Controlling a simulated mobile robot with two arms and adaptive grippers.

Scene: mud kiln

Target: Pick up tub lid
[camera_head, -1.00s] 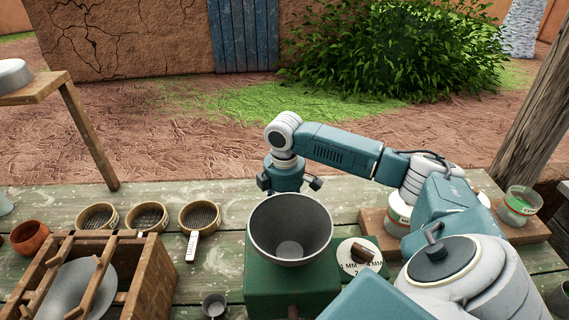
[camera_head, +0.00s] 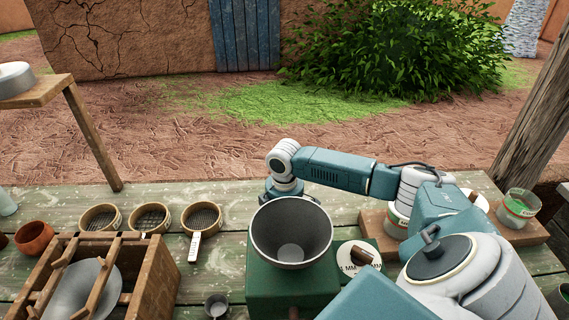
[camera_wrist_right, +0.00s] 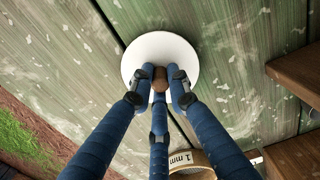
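The tub lid (camera_wrist_right: 150,48) is a flat white disc with a brown knob in the right wrist view. It lies on the green, worn planks. My right gripper (camera_wrist_right: 160,80) has its three blue fingertips closed in around the knob, seemingly touching it. In the head view my right arm reaches in from the right, and its gripper (camera_head: 285,190) is low over the table behind the grey bowl-shaped hopper (camera_head: 290,225). That hopper hides the fingertips and the lid there. My left gripper is not in view.
Several round sieves (camera_head: 150,219) lie left of the hopper; one labelled 1 mm (camera_wrist_right: 190,160) is close to my fingers. A wooden frame box (camera_head: 155,280) stands front left. Tubs, including a green-labelled one (camera_head: 518,207), stand on a wooden board at right.

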